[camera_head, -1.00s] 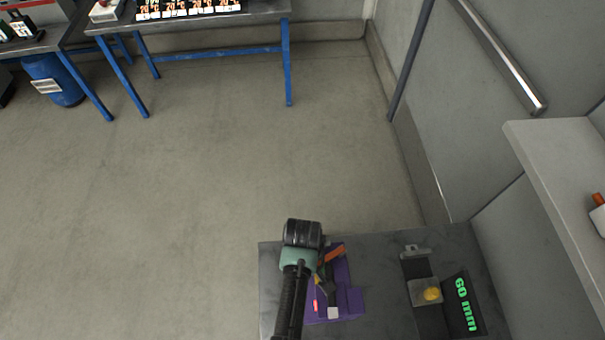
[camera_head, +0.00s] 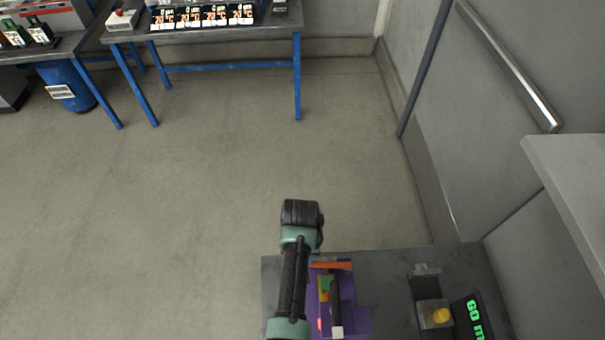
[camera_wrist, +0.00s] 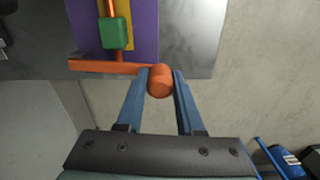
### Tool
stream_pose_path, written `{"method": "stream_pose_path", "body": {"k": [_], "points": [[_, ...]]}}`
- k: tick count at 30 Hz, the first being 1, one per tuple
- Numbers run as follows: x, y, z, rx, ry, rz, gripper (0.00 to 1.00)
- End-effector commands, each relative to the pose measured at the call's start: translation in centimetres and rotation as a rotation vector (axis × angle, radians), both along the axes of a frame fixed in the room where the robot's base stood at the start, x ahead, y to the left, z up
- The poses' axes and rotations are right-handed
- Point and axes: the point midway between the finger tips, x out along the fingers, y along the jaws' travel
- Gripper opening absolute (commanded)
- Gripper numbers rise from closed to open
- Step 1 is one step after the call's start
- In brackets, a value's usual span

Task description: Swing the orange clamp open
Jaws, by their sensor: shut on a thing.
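The orange clamp (camera_head: 331,265) is a bar lying crosswise at the far edge of a purple fixture (camera_head: 350,317) on a dark bench. In the wrist view its bar (camera_wrist: 100,67) ends in a round orange knob (camera_wrist: 160,81). My gripper (camera_wrist: 160,84) has its two blue fingers shut on this knob, one on each side. A green block (camera_wrist: 115,33) sits on an orange rod over a yellow strip, beside the bar. In the head view my arm covers part of the fixture's left side, and my fingertips cannot be made out.
A dark bar with a white end (camera_head: 336,331) stands close beside the clamp. A yellow button box (camera_head: 435,314) and a green-lettered display (camera_head: 474,318) are to the right on the bench (camera_head: 390,280). Open floor lies beyond; a blue-legged table (camera_head: 298,75) stands at the back.

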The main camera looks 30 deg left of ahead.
Motion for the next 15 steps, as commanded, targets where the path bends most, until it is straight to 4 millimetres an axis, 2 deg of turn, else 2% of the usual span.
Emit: {"method": "stream_pose_path", "body": {"k": [6,15], "points": [[2.2,1.0,-0.3,0.001,0.000,-0.190,0.00],[4.4,1.4,-0.2,0.003,-0.001,-0.385,0.00]]}}
